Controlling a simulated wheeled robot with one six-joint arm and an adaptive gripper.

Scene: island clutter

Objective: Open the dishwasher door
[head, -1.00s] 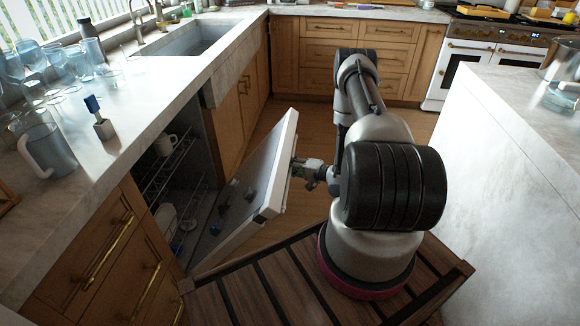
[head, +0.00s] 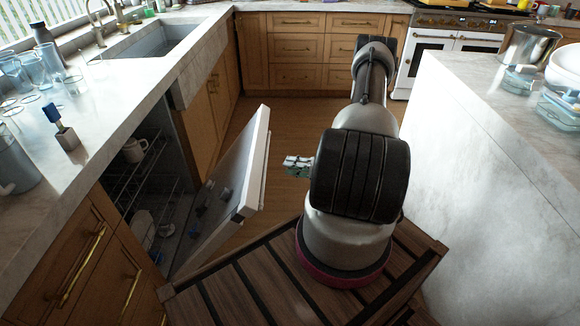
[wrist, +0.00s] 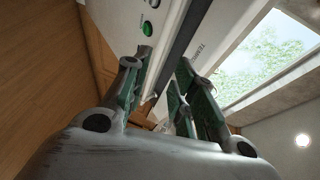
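The dishwasher door (head: 232,185) is partly open, tilted outward from the cabinet at the lower left. Its inner face is toward the dishwasher, and its top edge stands up. The dark interior with wire racks (head: 150,195) shows behind it. My gripper (head: 290,166) is to the right of the door's outer face, with a visible gap. In the wrist view, my gripper (wrist: 164,60) has its fingers spread with nothing held between them.
A white island (head: 480,180) stands close at right. Open wooden floor (head: 290,120) lies beyond the door.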

